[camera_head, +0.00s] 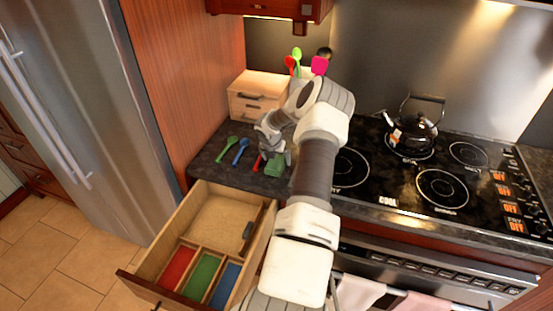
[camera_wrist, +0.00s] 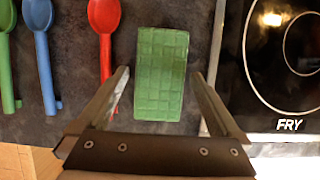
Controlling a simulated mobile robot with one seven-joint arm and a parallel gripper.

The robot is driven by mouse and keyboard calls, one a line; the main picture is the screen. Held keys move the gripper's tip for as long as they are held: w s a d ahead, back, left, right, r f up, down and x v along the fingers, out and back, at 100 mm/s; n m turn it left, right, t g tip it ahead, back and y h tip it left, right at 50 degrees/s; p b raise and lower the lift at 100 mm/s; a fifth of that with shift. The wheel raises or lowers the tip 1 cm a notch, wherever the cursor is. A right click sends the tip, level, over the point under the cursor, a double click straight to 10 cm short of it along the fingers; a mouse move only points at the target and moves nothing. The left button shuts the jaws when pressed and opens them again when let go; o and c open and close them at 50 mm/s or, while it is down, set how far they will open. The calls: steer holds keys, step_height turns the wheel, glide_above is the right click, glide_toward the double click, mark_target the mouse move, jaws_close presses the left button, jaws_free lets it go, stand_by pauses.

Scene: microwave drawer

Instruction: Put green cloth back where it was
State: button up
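The green cloth is a folded, box-like block with a grid pattern. It lies on the dark counter in the wrist view (camera_wrist: 162,62) and shows near my gripper in the head view (camera_head: 274,164). My gripper (camera_wrist: 160,78) is open. One finger is on each side of the cloth's lower part, with visible gaps on both sides. Whether the fingers are level with the cloth or still above it is hard to tell.
Green (camera_head: 226,150), blue (camera_head: 241,151) and red (camera_wrist: 104,40) spoons lie left of the cloth. The stove (camera_head: 400,180) is to the right. Below, an open drawer (camera_head: 165,236) has red, green and blue compartments. A wooden box (camera_head: 258,96) stands behind.

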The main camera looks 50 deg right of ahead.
steer(key=shift+r, duration=0.25)
steer(key=v, duration=1.1)
steer(key=shift+r+b, duration=0.4)
steer(key=shift+b, duration=0.05)
steer(key=shift+s+a, duration=0.1)
steer(key=shift+a, duration=0.05)
